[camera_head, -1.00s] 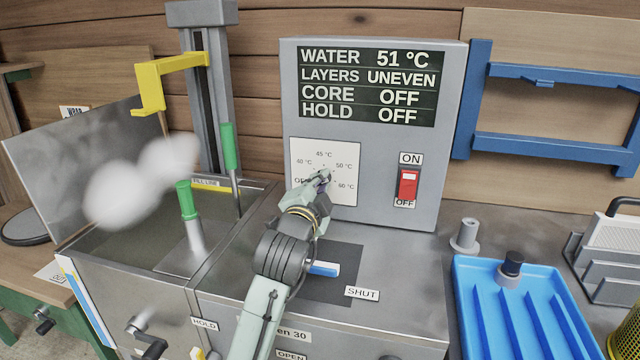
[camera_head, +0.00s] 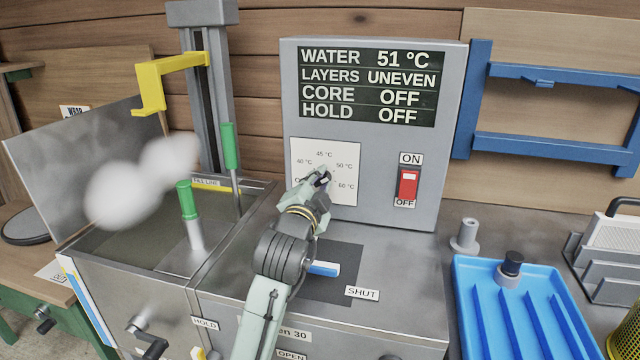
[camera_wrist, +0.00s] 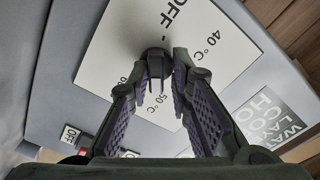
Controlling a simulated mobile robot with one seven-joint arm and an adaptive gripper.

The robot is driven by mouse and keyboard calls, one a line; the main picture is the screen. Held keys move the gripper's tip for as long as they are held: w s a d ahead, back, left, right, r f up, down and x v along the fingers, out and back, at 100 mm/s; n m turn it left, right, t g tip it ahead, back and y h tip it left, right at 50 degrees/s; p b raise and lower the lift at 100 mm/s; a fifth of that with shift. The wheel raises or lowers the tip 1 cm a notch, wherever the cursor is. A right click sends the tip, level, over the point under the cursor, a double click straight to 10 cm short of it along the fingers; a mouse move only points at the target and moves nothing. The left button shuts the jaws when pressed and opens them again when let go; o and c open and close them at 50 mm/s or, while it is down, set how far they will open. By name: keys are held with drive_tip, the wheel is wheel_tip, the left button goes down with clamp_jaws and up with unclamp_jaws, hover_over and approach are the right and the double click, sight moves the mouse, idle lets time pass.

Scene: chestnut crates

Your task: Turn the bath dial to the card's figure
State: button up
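The bath dial is a small dark knob (camera_wrist: 156,62) on a white plate (camera_head: 345,192) marked OFF, 40, 45, 50 and 60 °C, on the grey control box. My gripper (camera_head: 320,180) is at the plate and hides most of the knob in the head view. In the wrist view my gripper (camera_wrist: 161,72) has its two fingertips close around the knob, one on each side. The knob's pointer is not clear. The display (camera_head: 367,87) reads WATER 51 °C, LAYERS UNEVEN, CORE OFF, HOLD OFF. A pale card (camera_head: 58,273) lies at the left; its figure is unreadable.
A red ON/OFF switch (camera_head: 408,183) sits right of the dial plate. The open bath with green-handled tools (camera_head: 188,200) and white steam is at the left. A blue tray (camera_head: 475,345) and a blue wall rack (camera_head: 545,147) are at the right.

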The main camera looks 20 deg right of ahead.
drive_tip(key=shift+o, duration=0.9)
drive_tip(key=shift+d+f, duration=0.15)
drive_tip(key=shift+d, duration=0.1)
drive_tip(key=v, duration=1.2)
drive_tip(key=shift+w+d+n+b, duration=0.2)
drive_tip(key=shift+d+n+b, duration=0.1)
drive_tip(key=shift+b, duration=0.45)
